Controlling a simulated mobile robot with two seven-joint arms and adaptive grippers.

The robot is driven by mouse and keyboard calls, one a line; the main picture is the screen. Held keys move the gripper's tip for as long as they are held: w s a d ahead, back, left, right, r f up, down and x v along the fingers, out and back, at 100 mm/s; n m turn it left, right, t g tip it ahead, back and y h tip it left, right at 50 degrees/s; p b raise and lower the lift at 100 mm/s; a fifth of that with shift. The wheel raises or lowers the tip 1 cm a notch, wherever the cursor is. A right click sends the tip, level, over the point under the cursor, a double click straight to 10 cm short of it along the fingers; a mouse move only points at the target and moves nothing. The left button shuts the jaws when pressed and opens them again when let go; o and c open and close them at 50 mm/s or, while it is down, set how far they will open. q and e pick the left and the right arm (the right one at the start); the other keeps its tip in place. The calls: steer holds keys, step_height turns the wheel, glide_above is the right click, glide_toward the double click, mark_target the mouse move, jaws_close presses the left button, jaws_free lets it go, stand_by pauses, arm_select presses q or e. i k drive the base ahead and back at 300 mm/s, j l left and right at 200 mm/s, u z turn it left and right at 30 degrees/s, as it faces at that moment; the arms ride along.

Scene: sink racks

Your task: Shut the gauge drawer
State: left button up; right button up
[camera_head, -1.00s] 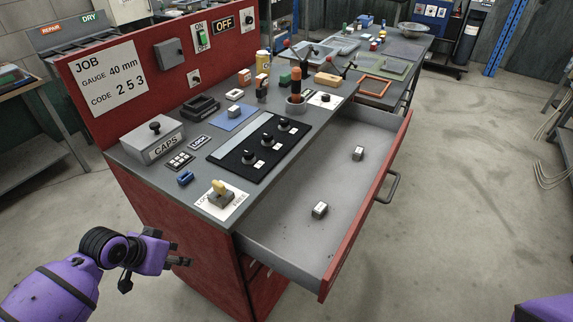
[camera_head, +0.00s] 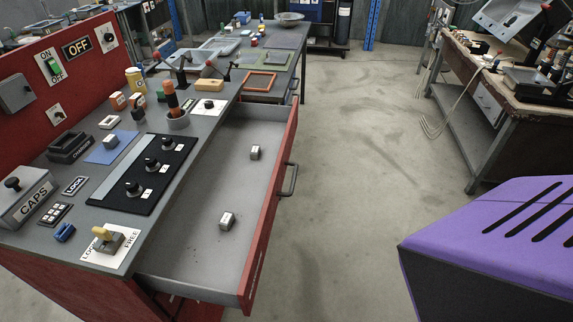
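The gauge drawer, a grey tray with a red front (camera_head: 272,211), stands pulled out from the right side of the red workbench. A dark bar handle (camera_head: 289,179) sits on its front. Two small pale blocks lie inside, one farther back (camera_head: 255,152) and one nearer (camera_head: 227,221). A lock switch with a yellow lever (camera_head: 106,238) sits at the bench's near corner, on a plate marked LOCK and FREE. Neither gripper shows in the head view now. A large purple part of mine fills the lower right, apart from the drawer.
The grey bench top (camera_head: 150,225) holds a knob panel (camera_head: 146,172), a CAPS box (camera_head: 25,197) and an orange-handled tool in a cup (camera_head: 173,107). Open concrete floor (camera_head: 350,170) lies right of the drawer. A wooden workbench (camera_head: 505,95) stands at the far right.

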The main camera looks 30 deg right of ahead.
mark_target(189, 257)
steer(key=i+l, duration=0.1)
steer(key=l, duration=0.4)
steer(key=i+l, duration=0.15)
steer(key=l, duration=0.35)
steer(key=i+l, duration=0.1)
steer(key=l, duration=0.35)
steer(key=i+l+u, duration=0.1)
steer(key=l, duration=0.4)
steer(key=i+l+z, duration=0.1)
steer(key=z, duration=0.2)
